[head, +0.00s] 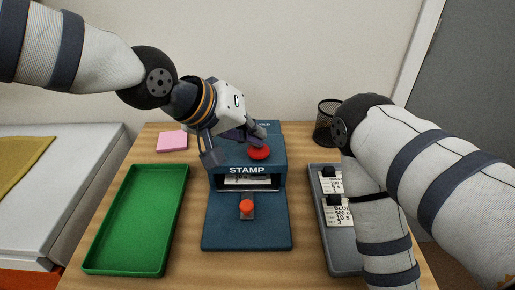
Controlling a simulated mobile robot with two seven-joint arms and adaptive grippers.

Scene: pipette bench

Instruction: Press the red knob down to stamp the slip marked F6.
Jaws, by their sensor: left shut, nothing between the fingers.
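A blue stamping press (222,216) marked STAMP stands in the middle of the table. Its red knob (259,153) is on top. A pale slip (245,181) shows inside the slot under the lettering; its marking is too small to read, so I cannot tell whether it is F6. A small orange-red piece (246,207) sits in front of the slot on the base. My left gripper (257,138) is shut and empty, its fingertips at the knob's back edge; I cannot tell whether they touch it. My right gripper is out of view.
An empty green tray (134,220) lies at left. A grey tray (337,246) with cards marked BLUE (339,213) and dark clips is at right, partly hidden by my right arm. Pink notes (173,140) and a black mesh cup (326,124) stand behind.

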